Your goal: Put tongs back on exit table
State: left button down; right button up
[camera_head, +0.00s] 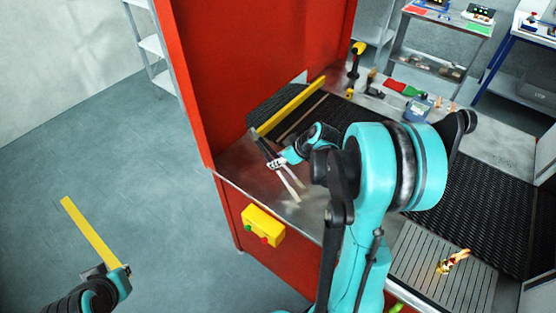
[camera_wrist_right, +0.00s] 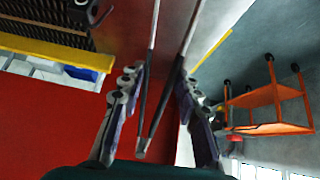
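The tongs (camera_head: 289,184) are long and thin, with pale metal arms and a dark part. In the head view they are at the near metal exit table (camera_head: 236,163), beside the red housing; I cannot tell whether they touch it. My right gripper (camera_head: 276,163) is closed around them. In the right wrist view the tongs (camera_wrist_right: 145,125) run between the two fingers of the right gripper (camera_wrist_right: 159,70), with both arms reaching away past the fingertips. My left gripper (camera_head: 122,270) is low at the left over the floor, apart from the table; its fingers are unclear.
A red housing (camera_head: 255,70) rises behind the table. A yellow button box (camera_head: 263,226) is on the front panel. The dark mesh belt (camera_head: 480,205) runs right. A yellow strip (camera_head: 88,228) appears by my left gripper. An orange cart (camera_wrist_right: 270,98) shows in the wrist view.

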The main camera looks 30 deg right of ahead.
jog(key=shift+s, duration=0.1)
jog(key=shift+f+b, duration=0.3)
jog(key=shift+b, duration=0.05)
jog(key=o, duration=0.5)
jog(key=shift+r, duration=0.1)
jog(key=p+v, duration=0.3)
jog(key=v, duration=0.9)
jog(key=s+a+r+m+h, duration=0.1)
jog(key=s+a, duration=0.3)
jog(key=a, duration=0.2)
jog(key=s+a+m+h, duration=0.1)
jog(key=s+a+m, duration=0.1)
jog(key=a, duration=0.3)
jog(key=s+a+r+m, duration=0.1)
jog(key=s+a+m, duration=0.1)
jog(key=s+a, duration=0.3)
jog(key=shift+s+a+r+h, duration=0.15)
jog(key=shift+a+h, duration=0.05)
jog(key=shift+a, duration=0.2)
jog(key=shift+s+a+r+h, duration=0.15)
jog(key=shift+s+a+h, duration=0.05)
jog(key=shift+a, duration=0.2)
